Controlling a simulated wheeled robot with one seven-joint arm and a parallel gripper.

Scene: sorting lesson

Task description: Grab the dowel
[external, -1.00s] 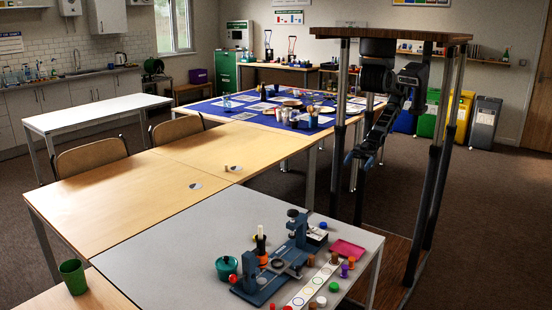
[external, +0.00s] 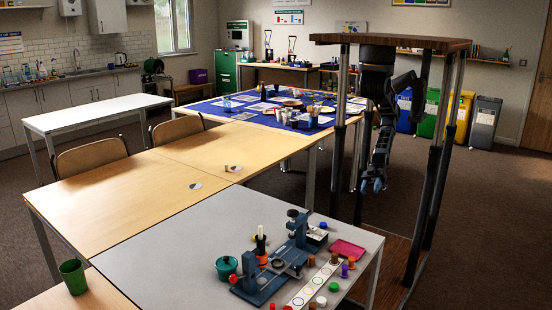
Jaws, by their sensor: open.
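A pale upright cylinder (external: 260,232), which looks like the dowel, stands on the grey table (external: 180,240). Its lower part is dark and orange, and it is too small to tell what holds it. It stands at the left side of a blue-grey clamp-like fixture (external: 270,280). My gripper (external: 373,187) hangs from my arm beyond the grey table's far right corner, pointing down. It is open, well apart from the pale cylinder, with nothing seen between its fingers.
A teal pot (external: 226,268) stands left of the fixture. A pink tray (external: 347,249), a white strip with circles (external: 314,284) and several small coloured pegs lie to its right. A green cup (external: 73,276) stands at the front left. The grey table's left half is clear.

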